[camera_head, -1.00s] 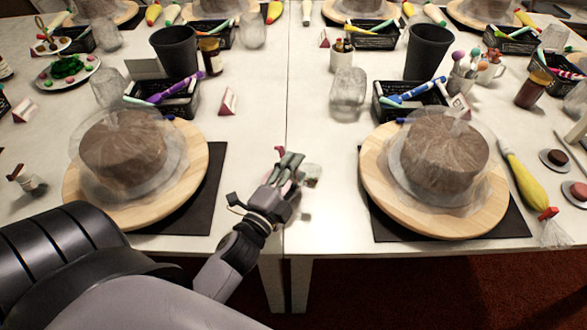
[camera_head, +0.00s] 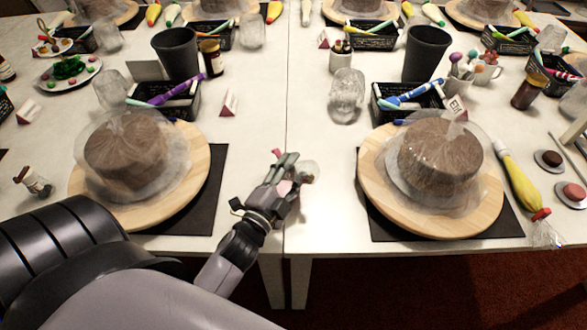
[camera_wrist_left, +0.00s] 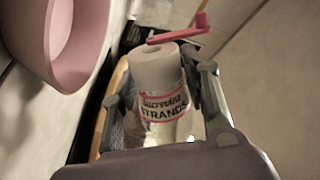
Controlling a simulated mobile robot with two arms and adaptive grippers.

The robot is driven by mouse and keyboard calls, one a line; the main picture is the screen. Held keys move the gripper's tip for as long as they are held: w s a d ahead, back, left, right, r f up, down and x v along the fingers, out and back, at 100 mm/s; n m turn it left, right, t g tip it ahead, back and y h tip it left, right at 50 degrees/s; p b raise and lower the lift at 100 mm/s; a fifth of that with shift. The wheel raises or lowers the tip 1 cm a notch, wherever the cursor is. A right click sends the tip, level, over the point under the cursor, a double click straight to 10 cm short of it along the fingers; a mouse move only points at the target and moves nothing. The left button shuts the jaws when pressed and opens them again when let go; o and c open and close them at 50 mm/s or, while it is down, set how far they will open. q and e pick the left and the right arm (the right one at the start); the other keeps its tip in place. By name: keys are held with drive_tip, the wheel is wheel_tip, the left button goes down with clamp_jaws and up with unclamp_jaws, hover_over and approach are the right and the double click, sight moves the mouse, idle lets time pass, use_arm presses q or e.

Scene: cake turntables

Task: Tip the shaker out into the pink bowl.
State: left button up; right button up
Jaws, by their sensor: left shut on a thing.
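The shaker (camera_wrist_left: 164,103) has a red-edged label reading STRANDS, a white top and a red flip cap standing off to one side. My left gripper (camera_wrist_left: 166,75) is shut on it, with a finger on either side. In the head view my left gripper (camera_head: 287,172) is over the table between the two cake boards, and the shaker (camera_head: 308,172) shows at its fingertips. The pink bowl (camera_wrist_left: 72,42) is large at the upper left of the wrist view, apart from the shaker. My right gripper is not in view.
Wrapped cakes stand on the left board (camera_head: 195,185) and right board (camera_head: 375,195). Behind are black baskets (camera_head: 180,108), dark cups (camera_head: 177,55) and a clear jar (camera_head: 346,98). A yellow piping bag (camera_head: 520,180) lies at right. Bare table lies behind my gripper.

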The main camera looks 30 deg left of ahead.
use_arm(q)
drive_tip(key=shift+r+n, duration=0.25)
drive_tip(key=shift+n, duration=0.05)
drive_tip(key=shift+d+r+p, duration=0.15)
drive_tip(key=shift+d+p, duration=0.15)
drive_tip(key=shift+p, duration=0.05)
drive_tip(key=shift+c, duration=0.2)
drive_tip(key=shift+a+f, duration=0.3)
drive_tip(key=shift+a, duration=0.1)
